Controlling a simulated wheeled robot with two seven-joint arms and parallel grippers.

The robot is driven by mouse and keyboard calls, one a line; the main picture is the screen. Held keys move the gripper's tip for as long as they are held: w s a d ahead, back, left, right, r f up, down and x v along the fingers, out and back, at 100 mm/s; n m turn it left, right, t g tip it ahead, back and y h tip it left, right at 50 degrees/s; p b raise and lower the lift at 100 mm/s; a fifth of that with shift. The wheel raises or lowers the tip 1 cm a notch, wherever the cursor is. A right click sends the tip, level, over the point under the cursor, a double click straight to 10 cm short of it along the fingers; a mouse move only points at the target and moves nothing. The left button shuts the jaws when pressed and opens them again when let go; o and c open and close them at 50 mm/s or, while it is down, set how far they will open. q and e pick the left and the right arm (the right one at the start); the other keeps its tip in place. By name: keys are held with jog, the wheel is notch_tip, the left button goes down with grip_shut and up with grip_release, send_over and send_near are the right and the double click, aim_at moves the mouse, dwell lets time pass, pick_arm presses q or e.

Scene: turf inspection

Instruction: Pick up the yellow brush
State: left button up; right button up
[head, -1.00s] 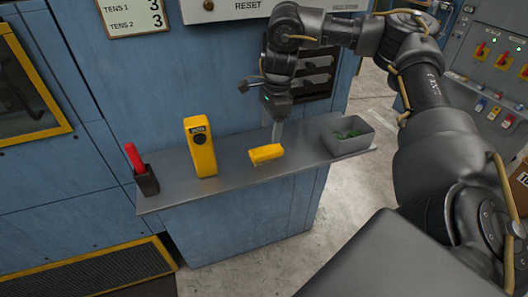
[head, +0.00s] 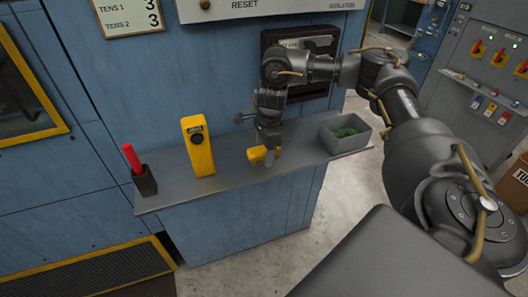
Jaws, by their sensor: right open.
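The yellow brush (head: 256,154) lies on the grey shelf (head: 235,172), right of the yellow handheld device. My right gripper (head: 267,152) points down at the brush from above. One finger shows in front of the brush's right part and hides some of it. The gripper is open, and the brush appears to lie between or beside its fingers; the far finger is hidden. My left gripper is not in view.
A yellow device (head: 198,147) with a black dial stands upright on the shelf. A red-handled tool stands in a dark holder (head: 145,181) at the left end. A grey bin (head: 344,141) with green material stands at the right end. Blue machine panels rise behind.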

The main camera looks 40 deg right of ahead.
aim_at(263, 148)
jog(key=shift+a+f, duration=0.1)
jog(key=shift+f, duration=0.1)
jog(key=c, duration=1.4)
jog(key=shift+o, duration=0.2)
jog(key=shift+r, duration=0.15)
jog(key=shift+r+b, duration=0.25)
jog(key=shift+b, duration=0.2)
notch_tip(263, 148, up, 3)
jog(key=shift+f, duration=0.2)
jog(key=s+a+r+b, duration=0.2)
jog(key=s+a+r, duration=0.6)
jog(key=s, duration=0.3)
jog(key=shift+s+a+r+b, duration=0.15)
jog(key=shift+a+r+b, duration=0.15)
jog(key=shift+r, duration=0.55)
